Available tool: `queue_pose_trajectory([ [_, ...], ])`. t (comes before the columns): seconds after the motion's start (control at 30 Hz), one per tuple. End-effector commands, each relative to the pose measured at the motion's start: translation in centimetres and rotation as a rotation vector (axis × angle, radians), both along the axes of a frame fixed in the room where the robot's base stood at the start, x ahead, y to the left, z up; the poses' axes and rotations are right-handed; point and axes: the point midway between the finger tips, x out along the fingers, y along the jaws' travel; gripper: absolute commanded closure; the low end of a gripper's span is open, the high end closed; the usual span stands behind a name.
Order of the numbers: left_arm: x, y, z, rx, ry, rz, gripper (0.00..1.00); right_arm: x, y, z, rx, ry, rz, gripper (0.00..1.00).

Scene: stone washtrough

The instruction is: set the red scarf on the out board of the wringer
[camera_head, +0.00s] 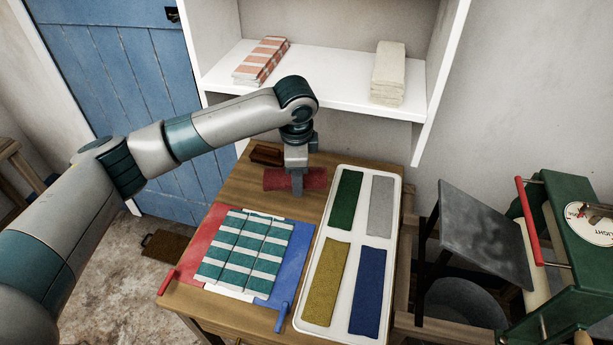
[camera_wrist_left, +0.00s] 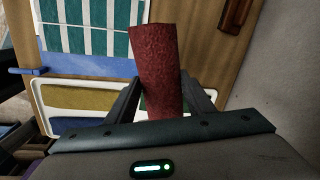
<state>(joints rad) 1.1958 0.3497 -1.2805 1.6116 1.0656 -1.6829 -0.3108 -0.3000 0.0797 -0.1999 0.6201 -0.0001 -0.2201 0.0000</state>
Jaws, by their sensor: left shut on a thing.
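The red scarf (camera_head: 276,180) is a rolled or folded bundle over the back part of the wooden table. My left gripper (camera_head: 297,186) points down and is shut on it near its middle. In the left wrist view the scarf (camera_wrist_left: 157,70) stands out between the two fingers of the gripper (camera_wrist_left: 161,98). I cannot tell whether it touches the tabletop. The green wringer (camera_head: 575,235) with a red bar is at the right edge, partly cut off. A dark grey sloping board (camera_head: 484,232) stands on its left side, bare. My right gripper is not in view.
A white tray (camera_head: 313,262) holds green, grey, yellow and blue cloths. Left of it, a red and blue frame (camera_head: 199,236) carries teal-striped cloth. A brown brush-like block (camera_head: 266,154) lies behind the scarf. A white shelf (camera_head: 330,97) with folded cloths overhangs the table's back.

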Motion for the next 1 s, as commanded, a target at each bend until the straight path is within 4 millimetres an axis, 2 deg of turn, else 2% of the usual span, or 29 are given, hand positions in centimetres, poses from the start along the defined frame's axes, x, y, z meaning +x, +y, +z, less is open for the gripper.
queue_pose_trajectory([
  [0.37, -2.5, 5.2, 3.8, 0.003, -0.005, 0.522, 0.80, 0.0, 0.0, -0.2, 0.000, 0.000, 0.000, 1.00],
  [0.7, -6.6, 10.7, 6.8, 0.002, -0.003, 1.089, 0.80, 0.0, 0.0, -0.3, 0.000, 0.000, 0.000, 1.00],
  [0.9, -8.7, 13.1, 8.0, 0.001, -0.001, 1.348, 0.80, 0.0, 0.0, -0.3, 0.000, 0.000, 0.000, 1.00],
  [1.0, -9.4, 13.7, 8.2, 0.002, -0.001, 1.422, 0.80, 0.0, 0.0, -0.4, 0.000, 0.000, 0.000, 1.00],
])
